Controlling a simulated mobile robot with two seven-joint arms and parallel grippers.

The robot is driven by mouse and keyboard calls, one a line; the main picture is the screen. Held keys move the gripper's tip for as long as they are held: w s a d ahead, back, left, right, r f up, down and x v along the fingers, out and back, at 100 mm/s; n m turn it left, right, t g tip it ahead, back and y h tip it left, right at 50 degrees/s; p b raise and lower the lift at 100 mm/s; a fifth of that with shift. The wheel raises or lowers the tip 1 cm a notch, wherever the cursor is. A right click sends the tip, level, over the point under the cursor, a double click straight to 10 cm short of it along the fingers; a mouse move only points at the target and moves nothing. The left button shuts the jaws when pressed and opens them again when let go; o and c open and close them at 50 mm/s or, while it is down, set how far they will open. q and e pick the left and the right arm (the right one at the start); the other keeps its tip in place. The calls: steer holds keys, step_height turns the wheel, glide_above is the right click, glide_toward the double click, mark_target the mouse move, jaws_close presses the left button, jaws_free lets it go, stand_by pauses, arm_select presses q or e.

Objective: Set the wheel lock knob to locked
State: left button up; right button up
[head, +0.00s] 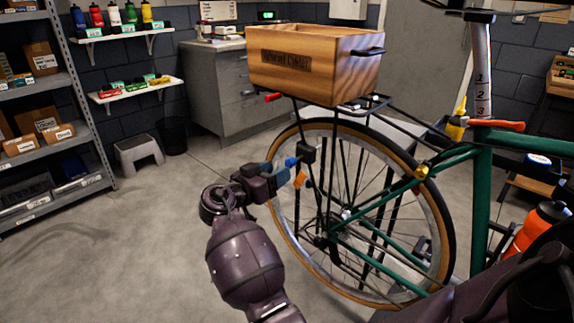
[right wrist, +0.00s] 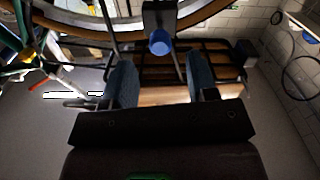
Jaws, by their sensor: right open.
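The wheel lock knob is a small blue knob (head: 291,162) on a black housing (head: 306,151) at the left side of the rear wheel (head: 276,200). The knob also shows in the right wrist view (right wrist: 160,42), near top centre. My right gripper (head: 279,174) is just left of the knob, pointing at it. In the right wrist view its two blue-grey fingers (right wrist: 160,64) are spread apart with nothing between them. The knob lies just ahead of the fingertips, roughly centred; I see no contact. The knob's setting is not readable. My left gripper is not in view.
A wooden crate (head: 300,72) sits on the rear rack above the knob. The green bike frame (head: 482,200) stands to the right. An orange piece (head: 300,180) is just below the knob. The floor to the left is clear, with a grey step stool (head: 138,150) farther back.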

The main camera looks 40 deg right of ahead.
steer(key=shift+s+a, duration=0.1)
steer(key=shift+a, duration=1.45)
